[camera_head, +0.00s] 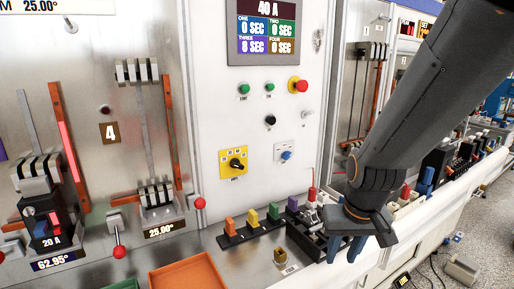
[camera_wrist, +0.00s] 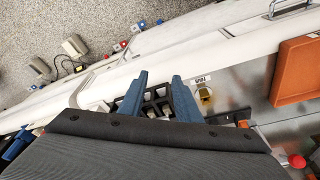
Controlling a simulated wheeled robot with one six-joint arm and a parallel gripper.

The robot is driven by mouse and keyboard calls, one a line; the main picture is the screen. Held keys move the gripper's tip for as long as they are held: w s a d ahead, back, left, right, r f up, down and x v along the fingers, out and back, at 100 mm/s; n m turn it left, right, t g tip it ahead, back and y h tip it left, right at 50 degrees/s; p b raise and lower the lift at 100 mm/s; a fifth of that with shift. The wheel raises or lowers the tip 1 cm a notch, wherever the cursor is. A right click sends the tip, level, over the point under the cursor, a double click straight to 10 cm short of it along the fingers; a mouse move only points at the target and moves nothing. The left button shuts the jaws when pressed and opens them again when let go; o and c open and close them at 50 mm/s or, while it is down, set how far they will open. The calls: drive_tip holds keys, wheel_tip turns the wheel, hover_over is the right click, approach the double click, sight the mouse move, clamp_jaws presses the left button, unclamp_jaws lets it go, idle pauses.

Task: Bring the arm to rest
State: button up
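My dark grey arm comes down from the upper right in the head view. Whether the fingers touch the tray I cannot tell.
Coloured blocks on a rack (camera_head: 251,225), a small brass part (camera_head: 280,256) and an orange tray (camera_head: 188,276) lie on the bench to the left. A white panel (camera_head: 255,110) with buttons and knobs stands behind. The bench's white front rail (camera_wrist: 130,65) runs close by.

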drive_tip(key=s+f+g+b, duration=0.1)
drive_tip(key=s+f+b, duration=0.2)
drive_tip(key=f+b, duration=0.2)
wheel_tip(320, 180, down, 2)
drive_tip(key=shift+s+a+f, duration=0.15)
drive_tip(key=shift+s, duration=0.05)
